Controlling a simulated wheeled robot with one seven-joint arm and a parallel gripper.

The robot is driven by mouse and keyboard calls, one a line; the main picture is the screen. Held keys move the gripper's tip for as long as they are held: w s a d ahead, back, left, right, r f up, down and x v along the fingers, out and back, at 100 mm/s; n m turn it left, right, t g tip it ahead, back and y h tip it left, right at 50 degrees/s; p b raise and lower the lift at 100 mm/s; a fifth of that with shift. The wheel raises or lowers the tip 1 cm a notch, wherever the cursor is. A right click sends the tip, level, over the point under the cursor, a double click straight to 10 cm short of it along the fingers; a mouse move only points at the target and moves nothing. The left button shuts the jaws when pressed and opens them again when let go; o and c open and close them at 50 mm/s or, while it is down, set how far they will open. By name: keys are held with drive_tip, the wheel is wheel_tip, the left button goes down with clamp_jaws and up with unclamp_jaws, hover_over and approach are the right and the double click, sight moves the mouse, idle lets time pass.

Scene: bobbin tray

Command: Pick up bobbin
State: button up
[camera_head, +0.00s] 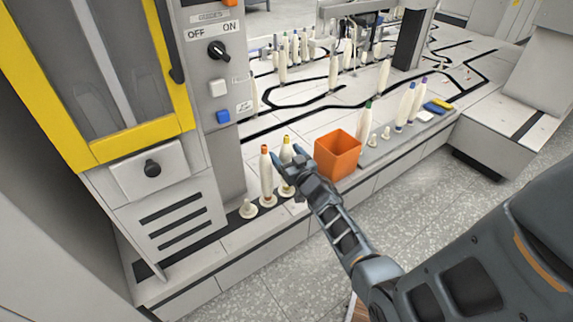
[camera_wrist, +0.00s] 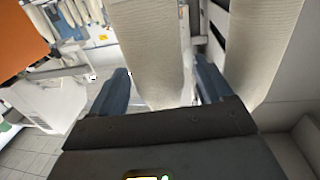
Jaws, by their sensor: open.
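A cream bobbin with a yellow tip (camera_head: 286,151) stands upright on the ledge, its lower part partly hidden by my gripper (camera_head: 286,157). A like bobbin with an orange tip (camera_head: 266,174) stands just left of it. In the wrist view a cream bobbin (camera_wrist: 157,50) rises between my two open fingers (camera_wrist: 162,90), with a gap showing at the right finger; it seems to be the yellow-tipped one. A second bobbin (camera_wrist: 264,45) is outside the right finger. The bobbin tips are out of the wrist view.
An orange box (camera_head: 338,154) stands close right of my gripper; it also shows in the wrist view (camera_wrist: 20,42). An empty peg (camera_head: 248,209) is at left, beside the machine cabinet (camera_head: 150,170). More bobbins (camera_head: 404,104) stand farther right. The floor in front is clear.

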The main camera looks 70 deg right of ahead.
drive_tip(key=shift+c, duration=0.4)
drive_tip(key=c, duration=1)
drive_tip(key=shift+r, duration=0.1)
